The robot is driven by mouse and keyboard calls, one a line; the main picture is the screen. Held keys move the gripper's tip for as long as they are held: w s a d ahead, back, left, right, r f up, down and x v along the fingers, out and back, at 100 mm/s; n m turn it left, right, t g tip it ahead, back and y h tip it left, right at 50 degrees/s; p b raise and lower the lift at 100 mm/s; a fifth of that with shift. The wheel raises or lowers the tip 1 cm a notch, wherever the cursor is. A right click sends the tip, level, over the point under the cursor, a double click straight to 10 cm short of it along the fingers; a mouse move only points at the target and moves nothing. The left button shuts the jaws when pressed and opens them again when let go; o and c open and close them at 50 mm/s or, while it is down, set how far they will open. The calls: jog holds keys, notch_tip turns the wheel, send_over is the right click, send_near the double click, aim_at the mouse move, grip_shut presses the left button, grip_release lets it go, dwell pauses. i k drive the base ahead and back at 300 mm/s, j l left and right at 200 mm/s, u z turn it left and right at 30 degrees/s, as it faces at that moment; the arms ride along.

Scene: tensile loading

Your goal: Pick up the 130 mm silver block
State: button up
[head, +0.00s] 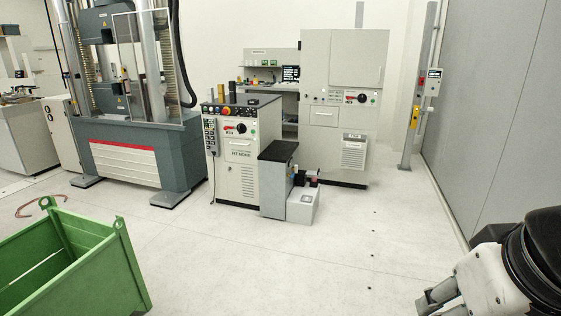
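I cannot make out a 130 mm silver block anywhere in the head view. My gripper (438,298) shows at the lower right, at the end of my white and black arm, over the floor and partly cut off by the bottom edge. Its grey fingers are seen from the side, so I cannot tell whether they are open or shut. No held object is visible. Small items (17,97) on the bench at the far left are too small to identify.
A green open-topped crate (127,262) stands at the lower left. A large testing machine (130,155) stands behind it. A control cabinet (240,150), a low light-grey box (301,207) and a tall cabinet (345,85) stand mid-room. The middle floor (290,270) is clear.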

aim_at(210, 96)
jog(key=i+u, duration=0.2)
jog(key=i, duration=0.5)
jog(key=i+u, duration=0.25)
jog(key=i, duration=0.45)
jog(key=i+l+u, duration=0.2)
jog(key=i, duration=0.5)
jog(key=i+j, duration=0.15)
jog(key=i, duration=0.3)
jog(key=i+j+z, duration=0.1)
jog(key=i, duration=0.35)
jog(key=i+j, duration=0.2)
jog(key=i, duration=0.3)
jog(key=i+j, duration=0.2)
jog(key=i, duration=0.25)
jog(key=i+j+z, duration=0.1)
jog(key=i, duration=0.35)
